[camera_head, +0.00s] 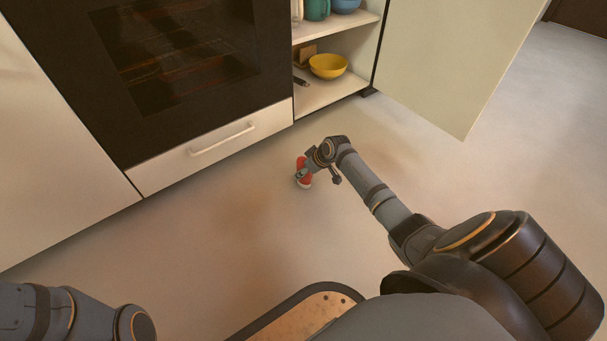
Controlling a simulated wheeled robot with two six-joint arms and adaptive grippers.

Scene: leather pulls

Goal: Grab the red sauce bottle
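The red sauce bottle (304,183) is small in the picture, in front of the open cabinet, with the floor behind it. My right gripper (303,174) is at the bottle, and a dark finger crosses its middle. Red shows above and below the finger, and the gripper appears shut on the bottle. Whether the bottle touches the floor I cannot tell. Only part of my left arm shows at the bottom left; my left gripper is out of view.
An open cabinet (322,92) holds a yellow bowl (327,66), with a green cup (316,9) and a blue bowl (345,5) above. Its open door (450,60) stands to the right. An oven (180,50) and a drawer (215,148) are left. The floor (210,240) is clear.

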